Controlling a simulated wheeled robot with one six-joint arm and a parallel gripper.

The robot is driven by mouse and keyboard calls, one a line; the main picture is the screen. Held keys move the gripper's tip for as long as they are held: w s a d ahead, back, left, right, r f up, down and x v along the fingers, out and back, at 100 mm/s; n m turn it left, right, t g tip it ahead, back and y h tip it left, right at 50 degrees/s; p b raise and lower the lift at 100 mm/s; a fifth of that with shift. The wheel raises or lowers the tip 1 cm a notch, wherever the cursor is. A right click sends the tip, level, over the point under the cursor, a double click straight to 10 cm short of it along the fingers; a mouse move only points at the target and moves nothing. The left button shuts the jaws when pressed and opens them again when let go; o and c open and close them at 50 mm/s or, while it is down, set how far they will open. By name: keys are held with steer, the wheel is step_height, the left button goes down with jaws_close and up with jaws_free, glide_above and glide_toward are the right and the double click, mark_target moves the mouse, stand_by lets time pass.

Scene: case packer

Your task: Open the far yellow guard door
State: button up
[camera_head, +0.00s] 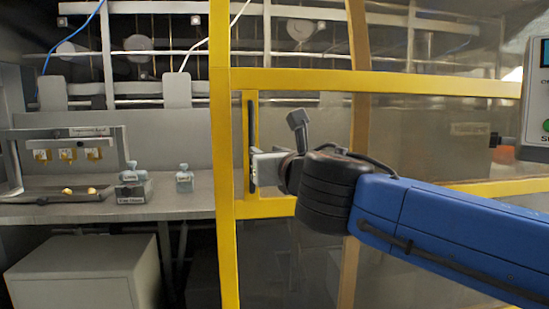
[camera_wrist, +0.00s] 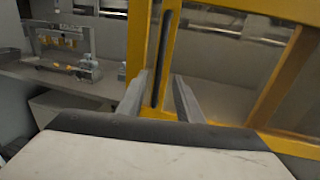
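The yellow guard door (camera_head: 226,150) has a yellow frame with clear panels, and its left upright stands mid-picture in the head view. It also shows in the wrist view (camera_wrist: 137,45). A dark vertical handle (camera_head: 251,135) is on the door just right of that upright; it also shows in the wrist view (camera_wrist: 161,60). My gripper (camera_head: 262,168) is at the lower part of the handle. In the wrist view my gripper's two fingers (camera_wrist: 162,95) are apart, one on each side of the handle, with gaps visible. Whether either finger touches it I cannot tell.
Left of the upright is a grey bench (camera_head: 185,205) with a small rack (camera_head: 65,160) and small grey-blue items (camera_head: 133,185). A grey box (camera_head: 85,272) stands below. A control panel (camera_head: 537,95) with a green button is at the right edge. A second yellow post (camera_head: 357,45) shows behind my arm.

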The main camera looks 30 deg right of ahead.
steer(key=shift+s+a, duration=0.15)
steer(key=shift+s, duration=0.8)
steer(key=shift+s+a, duration=0.1)
steer(key=shift+s, duration=0.85)
steer(key=s+d+f+m+g+h, duration=0.1)
steer(key=d+f+m+g, duration=0.25)
steer(key=f+m, duration=0.55)
steer(key=s+d+f+m+g, duration=0.15)
steer(key=f+m+g, duration=0.25)
steer(key=f+m, duration=0.55)
steer(key=s+a+f+m+g+y, duration=0.2)
steer(key=s+f+m, duration=0.2)
steer(key=f+m, duration=0.4)
steer(key=s+a+f+m+g+y, duration=0.1)
steer(key=s+a+f+m+g, duration=0.1)
steer(key=f+m, duration=0.5)
step_height(320, 180, down, 4)
steer(key=shift+s+r+m+g+y, duration=0.1)
steer(key=shift+s+m+g+y, duration=0.3)
steer(key=shift+s+g, duration=0.4)
